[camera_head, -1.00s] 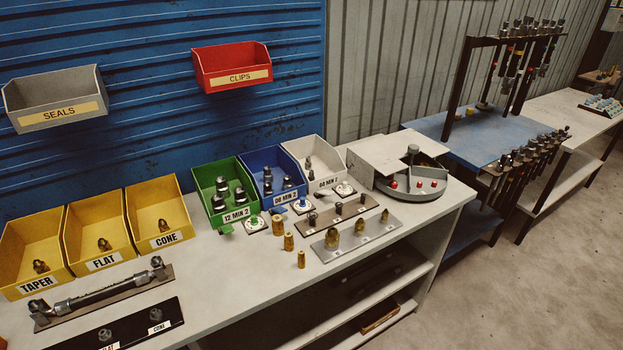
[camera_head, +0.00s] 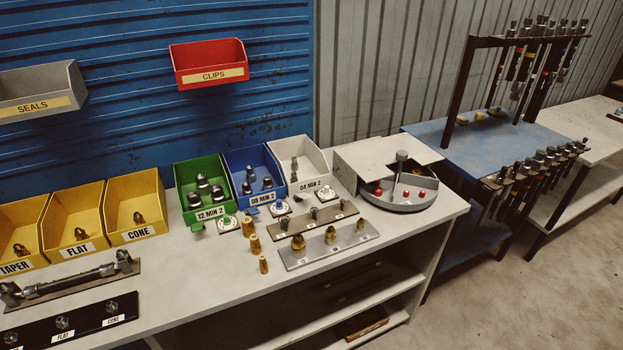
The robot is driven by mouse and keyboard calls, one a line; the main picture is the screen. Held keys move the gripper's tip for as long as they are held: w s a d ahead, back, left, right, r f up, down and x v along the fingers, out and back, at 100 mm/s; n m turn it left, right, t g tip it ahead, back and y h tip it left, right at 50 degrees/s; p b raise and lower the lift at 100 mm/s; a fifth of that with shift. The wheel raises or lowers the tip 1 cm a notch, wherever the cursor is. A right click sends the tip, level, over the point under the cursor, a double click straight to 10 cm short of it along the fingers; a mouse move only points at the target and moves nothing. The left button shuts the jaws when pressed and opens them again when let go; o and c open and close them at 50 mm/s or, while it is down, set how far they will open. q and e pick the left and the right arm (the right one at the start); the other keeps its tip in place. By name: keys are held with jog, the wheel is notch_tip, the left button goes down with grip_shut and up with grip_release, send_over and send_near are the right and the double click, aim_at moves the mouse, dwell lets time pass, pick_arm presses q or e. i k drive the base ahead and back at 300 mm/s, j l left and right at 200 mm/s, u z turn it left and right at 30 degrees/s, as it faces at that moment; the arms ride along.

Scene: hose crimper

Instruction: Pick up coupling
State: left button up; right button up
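Couplings stand in labelled bins on the bench. Several dark metal couplings are in the green 12 MIN 2 bin (camera_head: 183,177) and several in the blue 08 MIN 2 bin (camera_head: 231,160). The white 04 MIN 2 bin (camera_head: 312,155) holds slim silvery ones. The yellow TAPER bin (camera_head: 40,212), FLAT bin (camera_head: 97,196) and CONE bin (camera_head: 156,190) each show one small dark fitting. Brass fittings (camera_head: 254,244) stand loose on the bench, and others stand on a grey metal plate (camera_head: 345,248). I cannot tell which coupling is meant. Neither gripper is in view.
A hose assembly (camera_head: 70,284) lies at the front left beside a black strip (camera_head: 85,320). A round tray with red knobs (camera_head: 425,200) stands at the bench's right end. A blue table (camera_head: 440,133) with tool racks is beyond. Bare bench top (camera_head: 200,285) lies front centre.

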aim_at(293, 179)
jog(key=l+u, duration=0.3)
jog(key=l, duration=0.15)
jog(key=l+u, duration=0.25)
jog(key=l, duration=0.2)
jog(key=i+j+u, duration=0.1)
jog(key=u, duration=0.25)
jog(key=i+u, duration=0.2)
jog(key=u, duration=0.15)
jog(key=i+u, duration=0.15)
jog(key=u, duration=0.2)
jog(key=i, duration=0.6)
